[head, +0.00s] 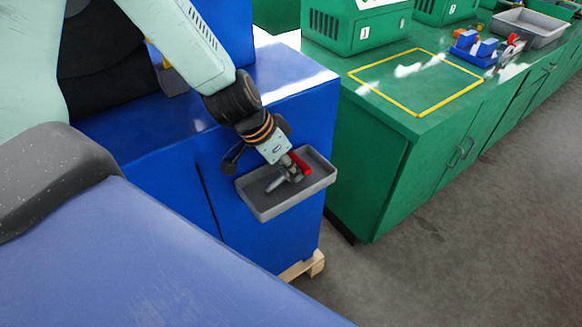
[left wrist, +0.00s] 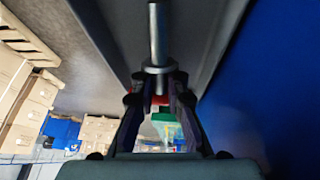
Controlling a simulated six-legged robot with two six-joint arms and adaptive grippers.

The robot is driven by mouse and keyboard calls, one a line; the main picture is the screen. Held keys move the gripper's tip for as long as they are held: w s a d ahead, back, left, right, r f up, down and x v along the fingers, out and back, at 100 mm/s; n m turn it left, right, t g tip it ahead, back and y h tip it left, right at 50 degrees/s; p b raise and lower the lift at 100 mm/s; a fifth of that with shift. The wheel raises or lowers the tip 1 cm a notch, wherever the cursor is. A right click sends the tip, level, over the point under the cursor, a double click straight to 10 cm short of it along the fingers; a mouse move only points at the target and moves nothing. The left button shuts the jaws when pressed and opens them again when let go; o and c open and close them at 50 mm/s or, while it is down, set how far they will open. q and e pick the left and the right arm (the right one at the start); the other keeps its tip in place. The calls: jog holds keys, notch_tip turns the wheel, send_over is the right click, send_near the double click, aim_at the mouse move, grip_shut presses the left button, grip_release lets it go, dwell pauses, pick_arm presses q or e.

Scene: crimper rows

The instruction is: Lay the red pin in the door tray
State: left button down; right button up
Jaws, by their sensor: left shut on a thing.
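The red pin has a red grip (head: 302,165) and a bare metal shaft that points down-left in the head view. My left gripper (head: 289,170) is shut on it, over the door tray. In the left wrist view the shaft and collar of the pin (left wrist: 157,42) stick out beyond the fingers (left wrist: 160,85), with a bit of red between them. The door tray (head: 290,208) is a shallow grey tray on the front of the blue cabinet. I cannot tell whether the pin touches its floor. My right gripper is not in view.
The blue cabinet (head: 262,245) stands beside a green bench (head: 375,150) with a yellow outlined square (head: 418,82). A blue holder (head: 474,50) and a grey bin (head: 530,28) are farther back. Open grey floor (head: 440,250) lies to the right.

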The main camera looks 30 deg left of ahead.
pick_arm(q)
jog(key=c, duration=1.7)
grip_release()
jog(key=shift+d+r, duration=0.1)
jog(key=shift+d, duration=0.05)
jog(key=o, duration=0.4)
